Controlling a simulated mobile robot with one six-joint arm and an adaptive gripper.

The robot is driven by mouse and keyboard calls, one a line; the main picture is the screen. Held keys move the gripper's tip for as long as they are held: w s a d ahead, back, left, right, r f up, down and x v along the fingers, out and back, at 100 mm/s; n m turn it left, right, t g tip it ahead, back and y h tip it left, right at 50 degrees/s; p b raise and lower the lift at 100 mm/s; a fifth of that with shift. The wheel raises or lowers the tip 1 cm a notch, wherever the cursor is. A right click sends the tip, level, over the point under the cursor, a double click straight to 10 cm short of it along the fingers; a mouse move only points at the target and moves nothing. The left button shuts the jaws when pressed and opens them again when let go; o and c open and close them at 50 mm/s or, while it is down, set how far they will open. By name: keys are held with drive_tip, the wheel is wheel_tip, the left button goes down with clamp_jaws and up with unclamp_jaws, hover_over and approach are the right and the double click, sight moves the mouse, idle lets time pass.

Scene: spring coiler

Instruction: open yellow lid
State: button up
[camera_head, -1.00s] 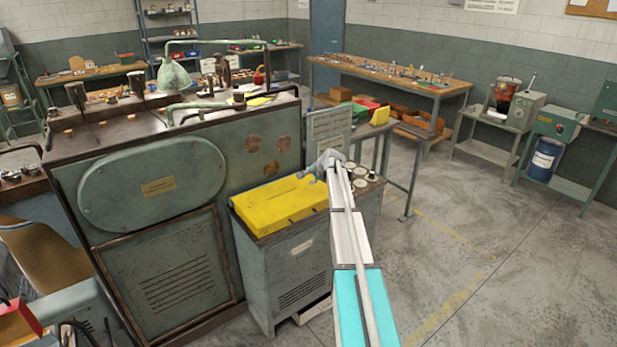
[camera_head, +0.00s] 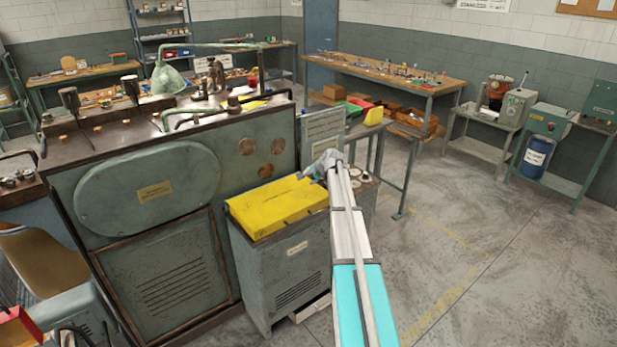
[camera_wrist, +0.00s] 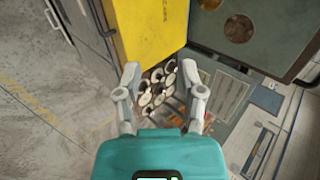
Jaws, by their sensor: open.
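The yellow lid (camera_head: 276,205) lies closed on top of a grey-green cabinet (camera_head: 290,273) beside the large machine. It also shows at the top of the wrist view (camera_wrist: 148,28). My gripper (camera_head: 318,164) is at the lid's right end in the head view, at the back. In the wrist view my gripper (camera_wrist: 165,80) has its two fingers spread apart with nothing held between them. The fingertips point toward the lid's edge, and I cannot tell whether they touch it. My arm hides part of the cabinet top.
White-rimmed round parts (camera_wrist: 157,88) sit on the cabinet top beside the lid. The large green machine (camera_head: 150,230) stands close on the left. A grey panel (camera_head: 323,140) stands behind the cabinet. The floor (camera_head: 470,270) to the right is clear.

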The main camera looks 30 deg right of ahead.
drive_tip(key=shift+p+v, duration=0.7)
drive_tip(key=shift+v, duration=0.6)
drive_tip(key=s+a+f+n+g+y+b, duration=0.1)
drive_tip(key=s+a+f+n, duration=0.15)
drive_tip(key=a, duration=0.45)
drive_tip(key=s+a+f+n+g+b, duration=0.15)
drive_tip(key=s+a, duration=0.25)
drive_tip(key=a, duration=0.4)
drive_tip(key=s+a+f+n+g+b, duration=0.1)
drive_tip(key=s+a+n, duration=0.3)
drive_tip(key=s+a, duration=0.4)
drive_tip(key=s+a+f+n+g+h+b, duration=0.1)
drive_tip(key=s+a+f+n+g, duration=0.2)
drive_tip(key=s+a, duration=0.5)
drive_tip(key=s+a+f+n+g+h+b, duration=0.1)
drive_tip(key=s+a+f+n, duration=0.3)
drive_tip(key=s+a, duration=0.4)
drive_tip(key=s+n+g, duration=0.1)
drive_tip(key=s, duration=0.2)
drive_tip(key=shift+n+b, duration=0.3)
drive_tip(key=shift+b, duration=0.1)
drive_tip(key=shift+s+g, duration=0.1)
drive_tip(key=shift+g, duration=0.15)
clamp_jaws()
